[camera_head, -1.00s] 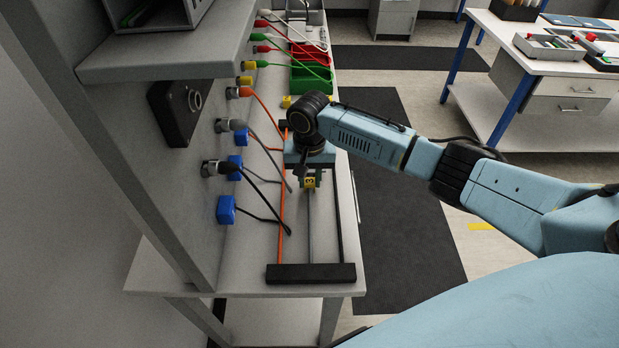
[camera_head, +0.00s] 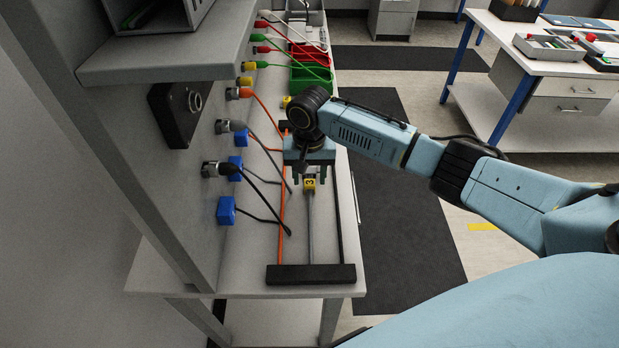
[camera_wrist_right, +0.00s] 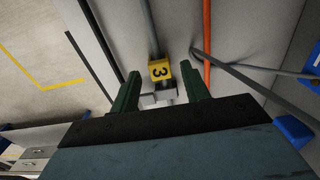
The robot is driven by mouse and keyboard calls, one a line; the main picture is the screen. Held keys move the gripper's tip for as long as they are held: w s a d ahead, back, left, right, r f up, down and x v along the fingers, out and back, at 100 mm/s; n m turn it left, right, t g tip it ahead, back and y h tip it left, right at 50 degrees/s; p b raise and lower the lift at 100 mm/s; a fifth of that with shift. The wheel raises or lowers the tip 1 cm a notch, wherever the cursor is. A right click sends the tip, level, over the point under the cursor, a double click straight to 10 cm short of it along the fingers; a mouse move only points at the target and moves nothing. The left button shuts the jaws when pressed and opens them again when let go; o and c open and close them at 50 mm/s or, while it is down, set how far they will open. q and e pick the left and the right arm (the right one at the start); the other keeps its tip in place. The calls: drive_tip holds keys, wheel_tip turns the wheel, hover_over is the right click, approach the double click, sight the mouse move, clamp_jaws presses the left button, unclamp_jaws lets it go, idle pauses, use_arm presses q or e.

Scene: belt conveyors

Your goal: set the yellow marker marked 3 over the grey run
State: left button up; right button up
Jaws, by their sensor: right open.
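The yellow marker marked 3 (camera_head: 310,184) lies in line with the grey run (camera_head: 311,230), the middle of three runs ending at a black bar. In the right wrist view the marker (camera_wrist_right: 160,70) overlaps the grey run (camera_wrist_right: 149,27), with a pale clip-like part at its gripper-side edge. I cannot tell how firmly it sits. My right gripper (camera_head: 309,176) is open. Its green fingers (camera_wrist_right: 160,75) stand apart on either side of the marker, with gaps visible on both sides. My left gripper is not in view.
An orange run (camera_head: 282,215) lies left of the grey one and a black run (camera_head: 338,205) right. The black bar (camera_head: 310,274) crosses the bench front. Blue blocks (camera_head: 226,210) and cable plugs line the panel at left. A green bin (camera_head: 310,78) stands farther back.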

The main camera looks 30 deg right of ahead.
sight(309, 183)
wheel_tip(309, 183, up, 11)
drive_tip(key=shift+f+p, duration=0.15)
drive_tip(key=shift+p, duration=0.2)
